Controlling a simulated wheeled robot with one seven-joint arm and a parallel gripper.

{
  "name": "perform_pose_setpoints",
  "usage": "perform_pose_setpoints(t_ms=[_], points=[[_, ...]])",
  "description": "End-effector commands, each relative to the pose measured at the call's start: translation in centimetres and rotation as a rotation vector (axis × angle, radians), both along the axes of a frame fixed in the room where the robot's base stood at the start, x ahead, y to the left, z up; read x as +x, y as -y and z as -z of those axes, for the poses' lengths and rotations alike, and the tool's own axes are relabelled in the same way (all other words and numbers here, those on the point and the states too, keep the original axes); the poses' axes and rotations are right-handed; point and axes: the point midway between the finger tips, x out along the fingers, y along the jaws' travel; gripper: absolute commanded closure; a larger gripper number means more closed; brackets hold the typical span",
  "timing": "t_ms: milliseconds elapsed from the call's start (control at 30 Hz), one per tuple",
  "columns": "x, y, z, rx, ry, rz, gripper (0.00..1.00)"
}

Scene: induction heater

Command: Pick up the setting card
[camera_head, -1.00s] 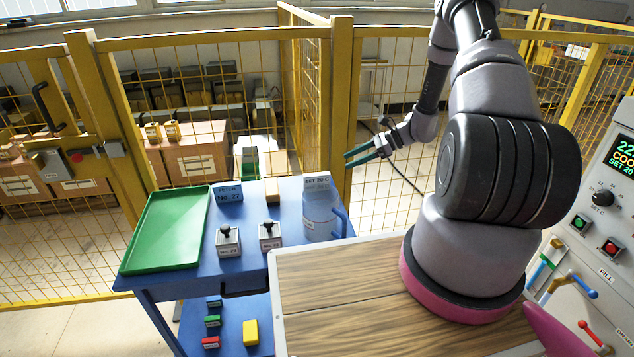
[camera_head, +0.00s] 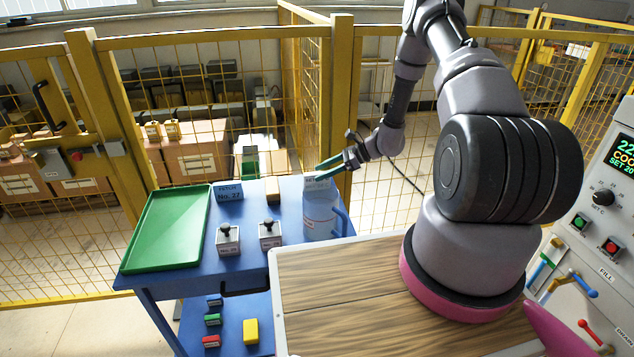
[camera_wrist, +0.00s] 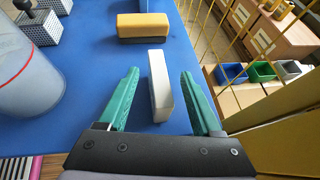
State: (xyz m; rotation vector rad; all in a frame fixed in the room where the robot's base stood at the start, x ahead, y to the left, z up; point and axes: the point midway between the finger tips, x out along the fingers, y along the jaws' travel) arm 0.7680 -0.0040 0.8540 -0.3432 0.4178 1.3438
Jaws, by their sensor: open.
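The setting card (camera_wrist: 160,86) is a thin white upright piece on the blue table top (camera_wrist: 102,70). In the wrist view it lies between my two fingers, with space on both sides. In the head view the card (camera_head: 316,184) shows just above the jug, partly covered by my fingers. My gripper (camera_head: 327,168) has green fingers, open, just above the card at the table's back right. It also shows in the wrist view (camera_wrist: 160,72), where no finger visibly touches the card.
A grey-blue jug (camera_head: 319,220) stands close in front of the card. A yellow-brown block (camera_wrist: 143,27) lies beyond it. Two boxes with black knobs (camera_head: 228,240) and a green tray (camera_head: 166,232) are left. Yellow mesh fencing (camera_head: 340,110) is close behind the table.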

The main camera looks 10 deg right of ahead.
Motion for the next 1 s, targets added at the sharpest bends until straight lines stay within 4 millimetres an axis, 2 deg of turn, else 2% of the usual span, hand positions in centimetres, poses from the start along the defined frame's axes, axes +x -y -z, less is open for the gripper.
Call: perform_pose_setpoints(t_ms=[133, 267, 300, 667, 767, 1000], points=[[0.0, 0.0, 0.0, 0.000, 0.000, 0.000, 0.34], [0.0, 0.0, 0.0, 0.000, 0.000, 0.000, 0.83], [0.0, 0.0, 0.0, 0.000, 0.000, 0.000, 0.99], [0.0, 0.1, -0.3, 0.000, 0.001, 0.000, 1.00], [0.0, 0.1, -1.4, 0.000, 0.001, 0.000, 1.00], [0.1, 0.1, -6.3, -0.002, 0.004, -0.001, 1.00]])
